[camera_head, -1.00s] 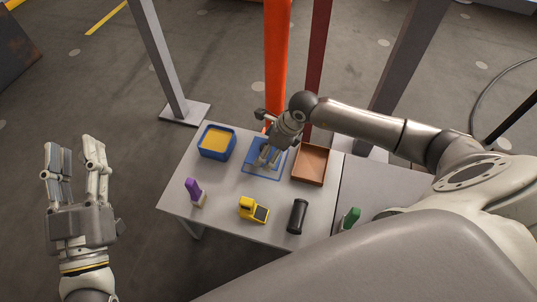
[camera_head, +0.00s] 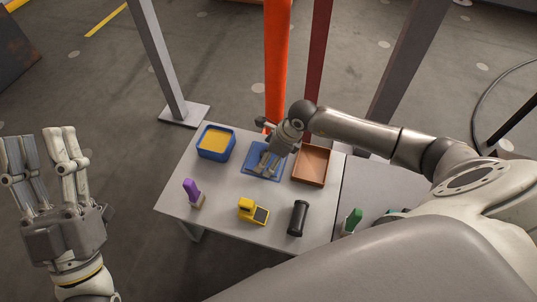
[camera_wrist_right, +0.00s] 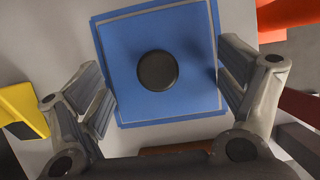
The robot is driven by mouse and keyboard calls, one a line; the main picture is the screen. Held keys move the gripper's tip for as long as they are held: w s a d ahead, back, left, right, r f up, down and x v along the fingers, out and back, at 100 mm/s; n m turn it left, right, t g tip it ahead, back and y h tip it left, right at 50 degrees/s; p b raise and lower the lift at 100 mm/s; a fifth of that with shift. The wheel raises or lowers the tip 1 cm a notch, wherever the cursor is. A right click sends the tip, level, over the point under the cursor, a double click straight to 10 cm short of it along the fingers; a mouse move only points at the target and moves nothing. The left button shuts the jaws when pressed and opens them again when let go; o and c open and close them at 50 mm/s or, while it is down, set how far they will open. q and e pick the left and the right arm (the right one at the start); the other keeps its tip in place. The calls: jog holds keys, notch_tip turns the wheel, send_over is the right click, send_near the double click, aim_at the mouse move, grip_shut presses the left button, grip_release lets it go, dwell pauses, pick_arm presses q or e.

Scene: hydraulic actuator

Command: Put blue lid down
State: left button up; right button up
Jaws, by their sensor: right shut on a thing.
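The blue lid (camera_head: 253,168) is a flat square with a round dark knob in its middle. It lies flat at or just above the table, over a square outline. It also fills the middle of the right wrist view (camera_wrist_right: 185,35). My right gripper (camera_head: 268,164) is over the lid, its fingers at two opposite edges, shut on it; the fingers also show in the right wrist view (camera_wrist_right: 168,98). Any small gap under the lid cannot be made out. My left gripper (camera_head: 42,145) is open and empty, off the table at the far left.
An orange post (camera_head: 277,60) rises behind.

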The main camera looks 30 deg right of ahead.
jog(key=o, duration=0.8)
jog(key=shift+c, duration=0.2)
